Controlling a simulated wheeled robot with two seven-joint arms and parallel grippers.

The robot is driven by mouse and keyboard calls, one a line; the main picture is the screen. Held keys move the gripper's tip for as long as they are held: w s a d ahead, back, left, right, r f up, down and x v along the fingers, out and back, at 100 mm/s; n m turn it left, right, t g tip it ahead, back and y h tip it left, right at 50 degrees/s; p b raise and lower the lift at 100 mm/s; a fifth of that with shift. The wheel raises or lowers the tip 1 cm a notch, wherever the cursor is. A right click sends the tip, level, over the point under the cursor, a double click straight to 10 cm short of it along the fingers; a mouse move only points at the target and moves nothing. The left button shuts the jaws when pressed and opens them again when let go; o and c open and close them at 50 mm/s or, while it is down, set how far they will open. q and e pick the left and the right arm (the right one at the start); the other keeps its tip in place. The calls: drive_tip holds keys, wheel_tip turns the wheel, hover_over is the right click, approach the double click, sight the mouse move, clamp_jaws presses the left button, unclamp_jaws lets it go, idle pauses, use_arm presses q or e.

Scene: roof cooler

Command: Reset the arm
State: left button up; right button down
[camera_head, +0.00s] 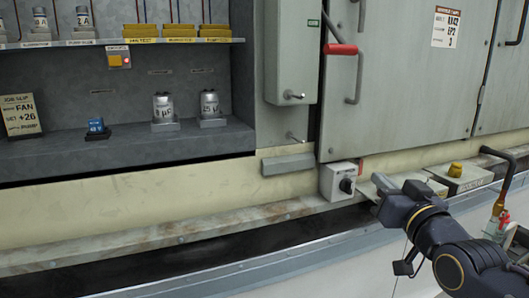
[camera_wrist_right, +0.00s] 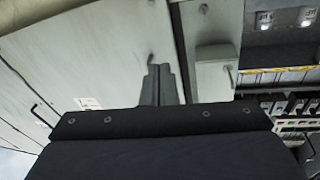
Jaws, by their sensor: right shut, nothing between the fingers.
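My right arm enters the head view from the lower right. Its gripper (camera_head: 378,189) is in front of the ledge below the grey cabinet door, just right of the rotary switch box. In the right wrist view the fingers of my right gripper (camera_wrist_right: 159,84) are together with nothing between them. They appear in front of the pale cabinet panel. My left gripper is not in view.
A red-handled lever (camera_head: 341,49) is above. Capacitors (camera_head: 163,107) and a blue part (camera_head: 96,126) stand in the open bay at left.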

drive_tip(key=s+a+f+m+g+y, duration=0.1)
drive_tip(key=s+a+f+m+g, duration=0.15)
drive_tip(key=s+f+g, duration=1.7)
drive_tip(key=s+r+t+p, duration=0.3)
drive_tip(key=r+p, duration=1.2)
drive_tip(key=p, duration=0.4)
drive_tip(key=s+r+t+p, duration=0.3)
drive_tip(key=r+p, duration=1.1)
drive_tip(key=p, duration=0.4)
drive_tip(key=shift+a+r+n+p, duration=0.2)
drive_tip(key=shift+r+n+p, duration=0.15)
drive_tip(key=shift+n+p, duration=0.1)
